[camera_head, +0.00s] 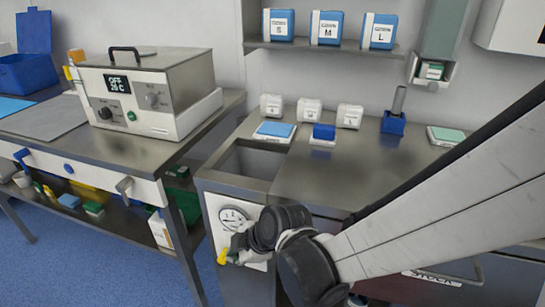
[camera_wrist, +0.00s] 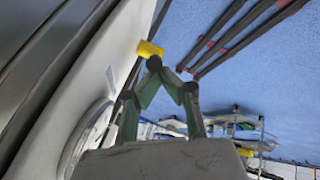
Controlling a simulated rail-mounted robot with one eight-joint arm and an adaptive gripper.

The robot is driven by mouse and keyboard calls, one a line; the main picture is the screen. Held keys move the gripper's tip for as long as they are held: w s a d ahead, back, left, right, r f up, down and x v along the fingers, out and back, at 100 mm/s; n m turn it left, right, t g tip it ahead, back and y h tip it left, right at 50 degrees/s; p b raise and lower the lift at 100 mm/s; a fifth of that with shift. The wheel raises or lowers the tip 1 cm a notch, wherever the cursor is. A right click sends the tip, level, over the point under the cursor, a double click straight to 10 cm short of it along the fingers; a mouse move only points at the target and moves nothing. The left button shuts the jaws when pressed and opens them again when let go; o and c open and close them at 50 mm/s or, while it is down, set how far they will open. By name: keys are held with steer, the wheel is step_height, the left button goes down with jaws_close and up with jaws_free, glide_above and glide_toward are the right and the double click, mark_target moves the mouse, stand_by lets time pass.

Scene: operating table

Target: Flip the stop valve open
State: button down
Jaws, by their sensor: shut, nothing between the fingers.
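The stop valve's yellow handle (camera_head: 222,257) shows at the lower left of the white panel below the round gauge (camera_head: 233,218) in the head view. In the wrist view the yellow handle (camera_wrist: 150,50) is right at the fingertips. My gripper (camera_head: 234,252) is at the panel, beside the handle. In the wrist view my gripper (camera_wrist: 156,65) has its green fingers closed together at the tips, with nothing between them. The tips appear to touch or almost touch the yellow piece; I cannot tell which. The valve body is hidden behind my wrist and fingers.
A steel counter (camera_head: 330,185) with an open basin (camera_head: 250,165) stands above the panel. To the left is a bench with a heated steel box (camera_head: 150,90) and a lower shelf (camera_head: 110,215) of small items. Blue floor (camera_head: 60,260) is open at the lower left.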

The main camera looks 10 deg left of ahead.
steer(key=shift+s+d+f+b, duration=0.1)
steer(key=shift+d+f+b, duration=0.85)
steer(key=shift+f+b, duration=0.1)
steer(key=shift+a, duration=0.1)
steer(key=shift+a+f, duration=0.2)
steer(key=shift+a, duration=0.5)
steer(key=shift+r, duration=0.1)
